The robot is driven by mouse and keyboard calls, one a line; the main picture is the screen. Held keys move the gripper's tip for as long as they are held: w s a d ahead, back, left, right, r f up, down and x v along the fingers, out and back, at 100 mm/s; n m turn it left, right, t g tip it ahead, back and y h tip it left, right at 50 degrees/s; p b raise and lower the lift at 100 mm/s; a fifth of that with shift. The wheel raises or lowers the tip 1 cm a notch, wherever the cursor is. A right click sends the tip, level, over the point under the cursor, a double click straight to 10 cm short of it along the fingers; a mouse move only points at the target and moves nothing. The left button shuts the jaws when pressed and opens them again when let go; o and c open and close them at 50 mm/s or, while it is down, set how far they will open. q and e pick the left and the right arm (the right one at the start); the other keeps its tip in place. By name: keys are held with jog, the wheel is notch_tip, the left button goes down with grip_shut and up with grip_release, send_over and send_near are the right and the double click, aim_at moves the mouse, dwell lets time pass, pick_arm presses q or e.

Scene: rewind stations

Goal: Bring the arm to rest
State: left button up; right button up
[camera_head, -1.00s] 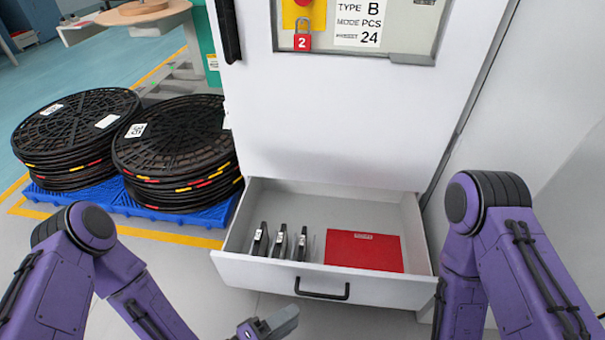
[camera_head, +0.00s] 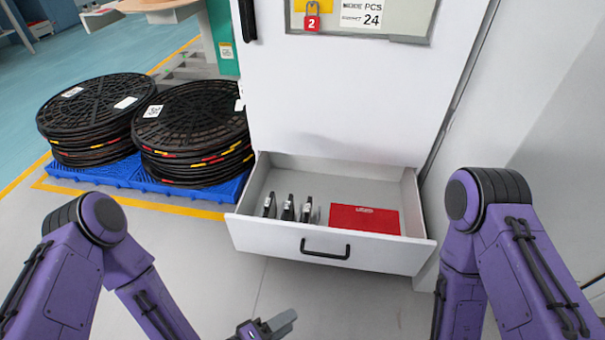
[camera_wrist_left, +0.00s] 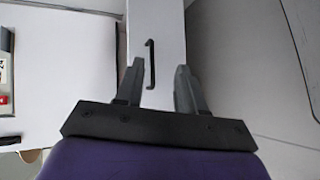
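My left gripper (camera_head: 268,326) is low at the bottom edge of the head view, in front of the open drawer and apart from it. In the left wrist view its two fingers (camera_wrist_left: 158,88) stand apart with nothing between them. The drawer handle (camera_wrist_left: 151,64) shows beyond the fingertips there, not gripped. My left arm (camera_head: 85,260) comes in from the left in the head view. My right arm (camera_head: 500,245) is at the right; its gripper is outside the view.
A white cabinet's drawer (camera_head: 275,237) stands open, holding a red flat item (camera_head: 363,219) and several dark upright pieces (camera_head: 288,208). A red padlock (camera_head: 312,17) hangs above. Black reel stacks (camera_head: 195,140) sit on blue pallets (camera_head: 195,191) at left. Floor before the drawer is clear.

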pick_arm(q)
jog(key=s+a+f+m+g+y, duration=0.1)
jog(key=s+a+f+g+y, duration=0.25)
jog(key=a+f+y, duration=0.65)
jog(key=s+a+r+g+y, duration=0.1)
jog(key=s+a+y, duration=0.15)
jog(key=a, duration=0.55)
jog(key=s+a+r+g+y, duration=0.1)
jog(key=s+a+r+y, duration=0.15)
jog(key=a, duration=0.45)
notch_tip(320, 180, down, 11)
jog(key=s+m+h+b, duration=0.1)
jog(key=s+b, duration=0.1)
jog(key=b, duration=0.9)
pick_arm(e)
notch_tip(320, 180, down, 10)
jog(key=s, duration=0.2)
pick_arm(q)
notch_tip(320, 180, up, 38)
jog(key=w+p, duration=0.2)
jog(key=p, duration=3.7)
jog(key=shift+a+y, duration=0.3)
jog(key=shift+a, duration=0.05)
pick_arm(e)
notch_tip(320, 180, up, 38)
jog(key=w, duration=0.2)
